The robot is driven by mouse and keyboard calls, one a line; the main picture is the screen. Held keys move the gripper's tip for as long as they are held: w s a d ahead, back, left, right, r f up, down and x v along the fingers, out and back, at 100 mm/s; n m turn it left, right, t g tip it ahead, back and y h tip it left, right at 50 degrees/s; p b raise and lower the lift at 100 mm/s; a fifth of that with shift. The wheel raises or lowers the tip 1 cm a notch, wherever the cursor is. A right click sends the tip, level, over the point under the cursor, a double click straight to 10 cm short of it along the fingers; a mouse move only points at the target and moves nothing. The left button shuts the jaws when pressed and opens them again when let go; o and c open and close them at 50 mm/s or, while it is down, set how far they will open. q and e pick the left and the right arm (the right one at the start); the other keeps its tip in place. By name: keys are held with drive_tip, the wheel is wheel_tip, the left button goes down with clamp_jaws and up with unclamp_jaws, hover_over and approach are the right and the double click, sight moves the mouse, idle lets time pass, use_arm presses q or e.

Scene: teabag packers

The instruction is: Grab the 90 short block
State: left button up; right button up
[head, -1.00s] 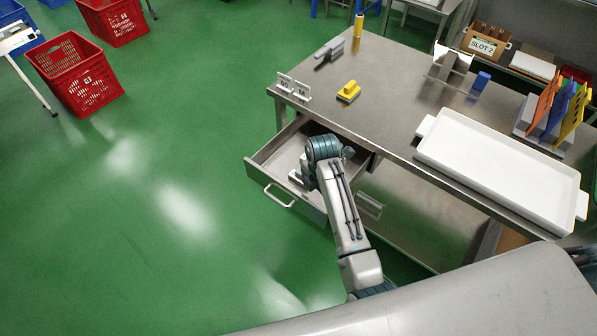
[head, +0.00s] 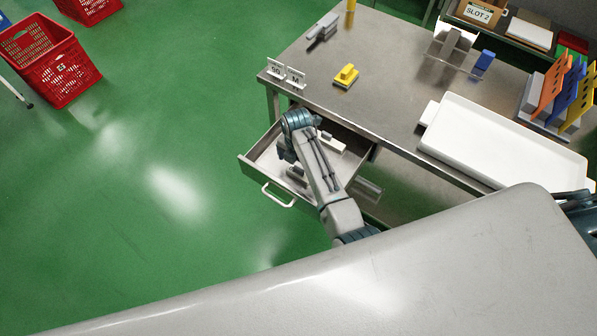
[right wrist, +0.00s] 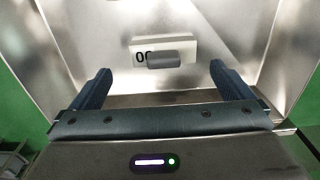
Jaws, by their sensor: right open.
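In the right wrist view, a pale block (right wrist: 178,46) with a dark grey handle lies on the metal floor ahead. Black digits show at its left end, partly hidden by the handle, so I cannot read the full number. My right gripper (right wrist: 160,82) is open, its fingers apart on either side of the block's near side, with nothing between them. In the head view the right arm reaches over the open drawer (head: 255,172). A pale block (head: 332,144) and a grey block (head: 297,176) show inside, partly covered by the arm. My left gripper is not in view.
The steel table (head: 385,85) stands behind the drawer. It holds a yellow block (head: 346,76), small label signs (head: 286,74), a white tray (head: 500,140) and coloured racks (head: 555,90). Red crates (head: 50,60) stand on the green floor at left.

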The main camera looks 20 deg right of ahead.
sight(298, 169)
drive_tip(key=f, duration=0.3)
drive_tip(key=shift+s+d+f+p, duration=0.1)
drive_tip(key=shift+s+f+p, duration=0.15)
drive_tip(key=shift+p, duration=0.1)
drive_tip(key=shift+f, duration=0.3)
drive_tip(key=shift+c, duration=0.2)
drive_tip(key=c, duration=1)
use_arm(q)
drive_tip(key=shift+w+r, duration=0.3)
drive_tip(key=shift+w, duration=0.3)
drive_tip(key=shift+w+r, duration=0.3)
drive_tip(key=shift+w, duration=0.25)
use_arm(e)
drive_tip(key=shift+o, duration=0.2)
